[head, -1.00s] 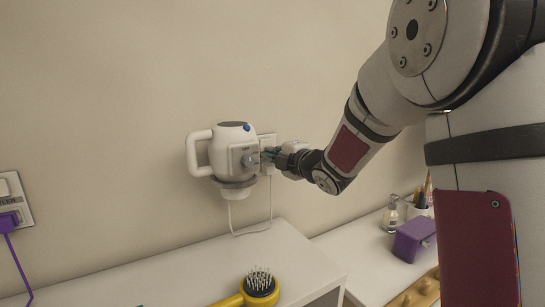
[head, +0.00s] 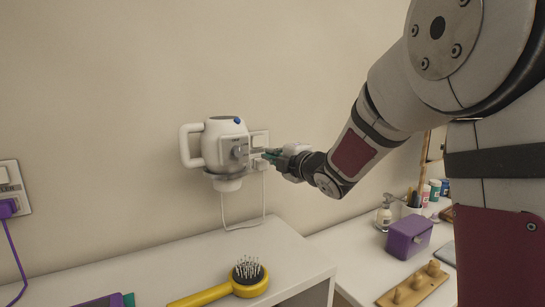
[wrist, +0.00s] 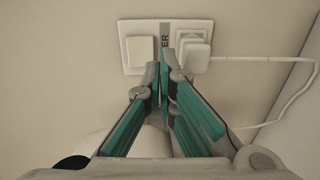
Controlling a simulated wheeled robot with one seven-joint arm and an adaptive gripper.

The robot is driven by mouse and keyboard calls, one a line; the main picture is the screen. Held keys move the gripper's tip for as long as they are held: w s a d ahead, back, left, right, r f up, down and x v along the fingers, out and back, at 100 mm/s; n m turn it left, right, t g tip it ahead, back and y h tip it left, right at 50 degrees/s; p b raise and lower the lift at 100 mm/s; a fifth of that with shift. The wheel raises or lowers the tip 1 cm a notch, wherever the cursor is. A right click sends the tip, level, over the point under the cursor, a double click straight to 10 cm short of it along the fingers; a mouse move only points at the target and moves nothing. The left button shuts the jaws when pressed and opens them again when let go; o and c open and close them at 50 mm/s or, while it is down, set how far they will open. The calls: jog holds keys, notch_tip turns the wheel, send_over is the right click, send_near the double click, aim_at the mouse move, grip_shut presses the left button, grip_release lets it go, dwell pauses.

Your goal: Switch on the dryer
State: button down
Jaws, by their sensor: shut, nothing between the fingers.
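The dryer (head: 214,152) is white with a loop handle at its left, a grey dial on its front and a blue spot on top. It hangs on the wall. Just right of it is a wall plate (head: 260,138), partly hidden by my gripper. In the wrist view the plate has a white rocker switch (wrist: 140,49) at left, a plug (wrist: 193,52) in the socket at right, and a label ending in "ER" between. My gripper (head: 264,156) is shut and empty, its fingertips (wrist: 164,66) pointing at the plate between switch and plug. Contact cannot be told.
A white cord (wrist: 290,103) runs from the plug. A yellow hairbrush (head: 208,294) lies on the white counter below. Another plate with a purple plug (head: 8,207) is far left.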

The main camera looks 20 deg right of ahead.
jog(key=f+v, duration=0.2)
jog(key=v, duration=0.7)
jog(key=shift+r, duration=0.1)
jog(key=s+d+r+m+g+h+p, duration=0.2)
jog(key=s+m+g+h+p, duration=0.1)
jog(key=s+m, duration=0.4)
jog(key=s+d+r+m+g+h+p, duration=0.1)
jog(key=s+d+m+g+h+p, duration=0.15)
jog(key=s+m, duration=0.4)
jog(key=s+a+f+m+g+p, duration=0.1)
jog(key=s+a+m+g+p, duration=0.1)
jog(key=s, duration=1.1)
jog(key=s+a+f+m+g+y+p, duration=0.1)
jog(key=s+a+m+g+p, duration=0.2)
jog(key=s, duration=1.1)
jog(key=shift+a+m+g, duration=0.95)
jog(key=shift+a+m, duration=0.2)
jog(key=shift+m, duration=0.1)
